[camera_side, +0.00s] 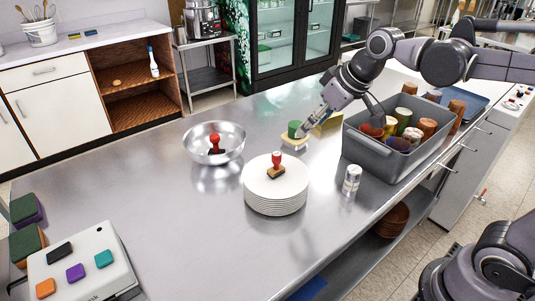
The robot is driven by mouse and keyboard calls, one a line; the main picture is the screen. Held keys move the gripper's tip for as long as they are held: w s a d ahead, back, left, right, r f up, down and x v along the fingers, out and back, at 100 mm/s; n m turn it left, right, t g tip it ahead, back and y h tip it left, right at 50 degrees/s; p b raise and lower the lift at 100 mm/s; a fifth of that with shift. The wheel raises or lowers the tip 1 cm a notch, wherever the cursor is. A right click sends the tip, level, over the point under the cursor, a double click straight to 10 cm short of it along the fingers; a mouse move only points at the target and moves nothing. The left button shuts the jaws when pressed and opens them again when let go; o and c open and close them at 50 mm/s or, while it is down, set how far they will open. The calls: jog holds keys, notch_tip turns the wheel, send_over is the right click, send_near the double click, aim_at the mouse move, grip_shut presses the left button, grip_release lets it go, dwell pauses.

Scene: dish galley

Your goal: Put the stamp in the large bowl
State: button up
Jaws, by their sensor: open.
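A stamp with a red knob and a wooden base (277,167) stands on top of a stack of white plates (275,200). A second red-knobbed object (214,142), which looks like another stamp, is inside the large shiny metal bowl (228,157). My gripper (306,130) is open, low over the counter behind the plate stack. It is beside a green object (293,129) on a pale yellow base (294,142); whether it touches this is unclear. My gripper is apart from both red-knobbed objects.
A grey bin (376,160) of jars and rolls stands right of my gripper. A yellow item (328,121) lies behind the gripper. A white-and-grey can (351,180) stands right of the plates. A white box (85,268) with coloured blocks is at front left.

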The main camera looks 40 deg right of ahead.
jog(key=s+d+f+m+t, duration=0.1)
jog(key=s+d+f+m, duration=0.1)
jog(key=s+f, duration=0.6)
jog(key=s, duration=0.2)
jog(key=shift+s+d+h, duration=0.2)
jog(key=shift+s+h, duration=0.2)
